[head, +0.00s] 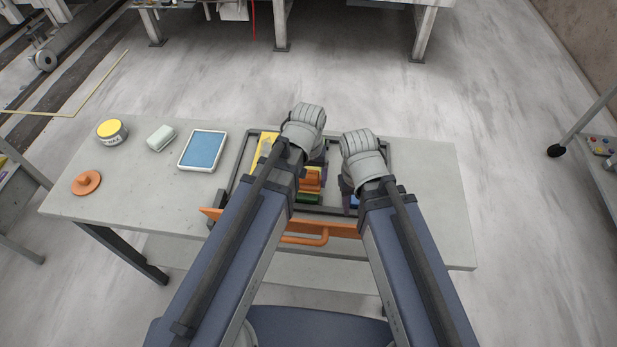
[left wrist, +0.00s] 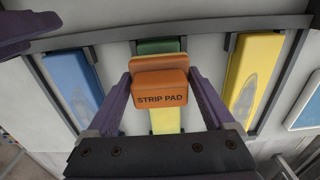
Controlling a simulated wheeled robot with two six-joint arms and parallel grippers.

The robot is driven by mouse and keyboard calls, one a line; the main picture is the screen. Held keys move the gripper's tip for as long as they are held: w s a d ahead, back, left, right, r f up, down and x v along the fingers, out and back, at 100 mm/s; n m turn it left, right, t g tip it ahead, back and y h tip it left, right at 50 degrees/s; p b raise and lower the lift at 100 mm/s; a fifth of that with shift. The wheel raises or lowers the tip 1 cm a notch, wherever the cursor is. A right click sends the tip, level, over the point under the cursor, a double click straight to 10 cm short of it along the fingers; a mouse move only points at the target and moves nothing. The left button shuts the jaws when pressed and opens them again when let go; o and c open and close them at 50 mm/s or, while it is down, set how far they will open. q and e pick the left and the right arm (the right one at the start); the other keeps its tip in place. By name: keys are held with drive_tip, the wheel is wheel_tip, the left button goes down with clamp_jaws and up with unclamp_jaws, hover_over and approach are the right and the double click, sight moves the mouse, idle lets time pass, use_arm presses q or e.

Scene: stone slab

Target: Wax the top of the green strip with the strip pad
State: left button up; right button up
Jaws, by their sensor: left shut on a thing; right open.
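My left gripper (head: 311,182) is shut on the orange strip pad (left wrist: 160,88), lettered "STRIP PAD", which sits between its purple fingers in the left wrist view. The green strip (left wrist: 158,47) shows just beyond the pad there; its near end also shows in the head view (head: 308,198). The pad hides part of the middle strip, and I cannot tell if it touches it. A yellow surface (left wrist: 166,121) shows below the pad in the left wrist view. My right gripper (head: 349,194) is open, to the right of the left one, its fingers mostly hidden by its wrist.
A blue strip (left wrist: 75,85) and a yellow strip (left wrist: 252,75), both with dull patches, flank the middle in a dark frame (head: 240,165). An orange handle (head: 306,240) is at the front. Left are a blue-topped tray (head: 203,150), white block (head: 160,138), yellow-topped tin (head: 112,131) and orange knob (head: 87,183).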

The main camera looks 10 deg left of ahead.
sight(309, 173)
use_arm(q)
drive_tip(key=shift+r+p, duration=1.95)
drive_tip(key=shift+r, duration=0.35)
wheel_tip(309, 173, up, 3)
drive_tip(key=p, duration=0.3)
drive_tip(key=shift+r, duration=0.1)
drive_tip(key=shift+f, duration=0.2)
drive_tip(key=shift+f+b, duration=0.55)
drive_tip(key=shift+b, duration=0.15)
drive_tip(key=shift+f, duration=0.1)
